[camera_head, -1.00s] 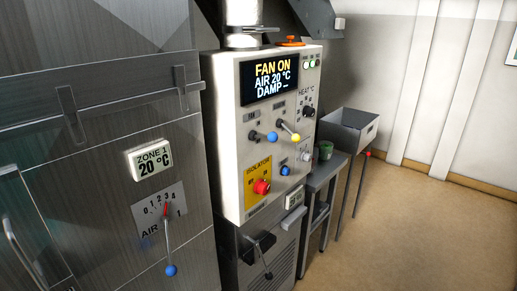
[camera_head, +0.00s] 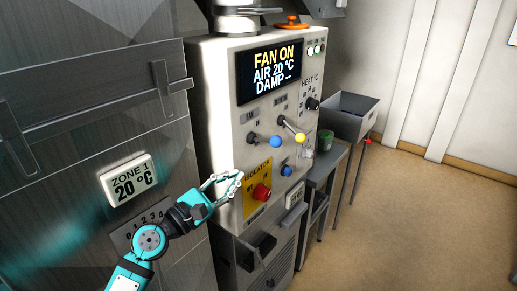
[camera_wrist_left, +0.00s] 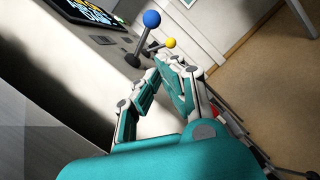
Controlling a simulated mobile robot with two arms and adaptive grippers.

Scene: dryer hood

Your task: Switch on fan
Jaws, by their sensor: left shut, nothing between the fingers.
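The control panel (camera_head: 222,120) stands in the middle of the head view. Its dark display (camera_head: 270,72) reads FAN ON, AIR 20 °C, DAMP --. Below it are a lever with a blue ball (camera_head: 276,141) and a lever with a yellow ball (camera_head: 300,137). A red knob (camera_head: 261,193) sits on a yellow ISOLATOR plate (camera_head: 250,202). My left gripper (camera_head: 238,178) is shut and empty, just left of the isolator plate and below the blue lever. In the left wrist view the blue ball (camera_wrist_left: 152,19) and yellow ball (camera_wrist_left: 170,43) are beyond the fingers (camera_wrist_left: 160,68). My right gripper is not in view.
A steel cabinet (camera_head: 90,110) with a ZONE 1 20 °C readout (camera_head: 129,181) stands at the left. A grey side table (camera_head: 320,172) and a metal bin (camera_head: 352,118) stand right; open floor lies beyond.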

